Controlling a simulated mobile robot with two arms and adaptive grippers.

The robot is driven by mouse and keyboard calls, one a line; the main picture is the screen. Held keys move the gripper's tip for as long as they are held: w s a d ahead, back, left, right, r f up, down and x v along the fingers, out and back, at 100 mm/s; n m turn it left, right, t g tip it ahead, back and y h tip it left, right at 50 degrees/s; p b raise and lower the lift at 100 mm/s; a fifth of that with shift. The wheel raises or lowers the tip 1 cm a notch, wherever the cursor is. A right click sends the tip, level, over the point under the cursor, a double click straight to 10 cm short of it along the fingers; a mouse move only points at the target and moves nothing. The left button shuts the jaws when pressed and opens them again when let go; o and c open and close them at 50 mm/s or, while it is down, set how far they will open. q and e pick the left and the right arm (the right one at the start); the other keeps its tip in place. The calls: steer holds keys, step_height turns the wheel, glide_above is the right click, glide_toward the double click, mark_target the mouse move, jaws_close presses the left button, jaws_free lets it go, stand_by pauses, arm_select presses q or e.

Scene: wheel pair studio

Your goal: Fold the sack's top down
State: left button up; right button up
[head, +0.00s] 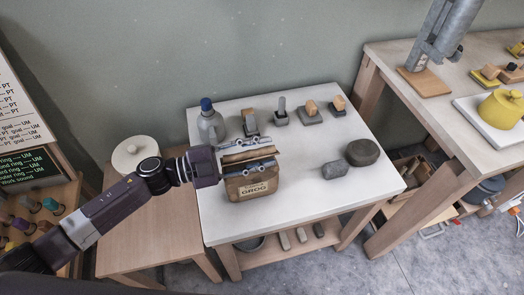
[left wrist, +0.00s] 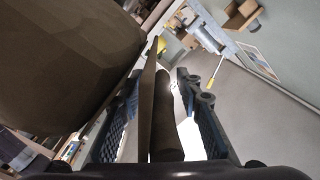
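The brown paper sack (head: 252,187) stands upright near the front left of the white-topped table, with a printed label on its front. In the left wrist view the sack's body (left wrist: 65,60) fills the upper left. The sack's thin top edge (left wrist: 163,115) runs between the parted fingers (left wrist: 160,125), with gaps on both sides. My right gripper is not in view.
Behind the sack stand a grey bottle with a blue cap (head: 210,122) and several wood-and-grey blocks (head: 310,110). The white tabletop (head: 300,205) is clear at front right.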

mark_target(224, 161)
arm_select(q)
steer(key=v, duration=1.2)
